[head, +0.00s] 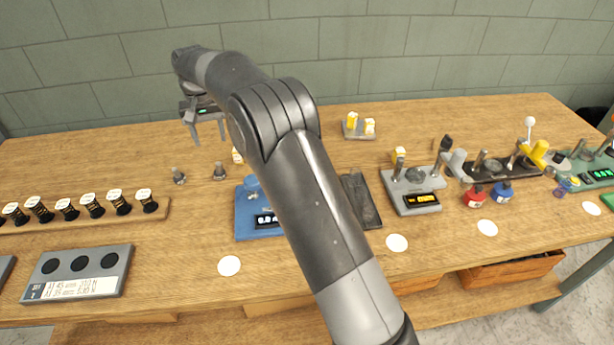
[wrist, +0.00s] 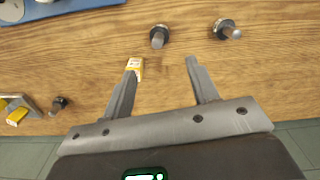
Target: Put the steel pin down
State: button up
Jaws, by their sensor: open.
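Two short steel pins with dark round collars stand on the wooden bench, one on the left (head: 178,176) and one on the right (head: 219,171) in the head view. In the wrist view the same two appear beyond the fingertips, one near the middle (wrist: 158,38) and one to the right (wrist: 228,30). I cannot tell which one the task means. My gripper (head: 206,138) is open above the back of the bench. In the wrist view nothing is between its fingers (wrist: 163,68), and both pins are apart from them.
A yellow-and-white block (wrist: 135,68) lies by one finger. A blue scale (head: 246,222) stands right of the pins, partly behind my arm. Bare wood (head: 185,225) lies in front of the pins.

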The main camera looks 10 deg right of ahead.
jog(key=s+d+r+m+t, duration=0.1)
jog(key=s+d+r+t, duration=0.2)
jog(key=s+d+r, duration=1.5)
jog(key=s+d+f+t, duration=0.1)
jog(key=s+d+f, duration=0.1)
jog(key=s+d, duration=0.2)
jog(key=s+d+f, duration=0.3)
jog(key=s+d, duration=0.1)
jog(key=s, duration=0.7)
jog(key=s+d+f+t, duration=0.1)
jog(key=s+d+f, duration=0.2)
jog(key=s, duration=0.4)
jog(key=shift+s+d+m+t, duration=0.25)
jog(key=shift+d+m+t, duration=0.05)
jog(key=shift+d+m, duration=0.15)
jog(key=shift+c, duration=0.2)
jog(key=shift+c, duration=1)
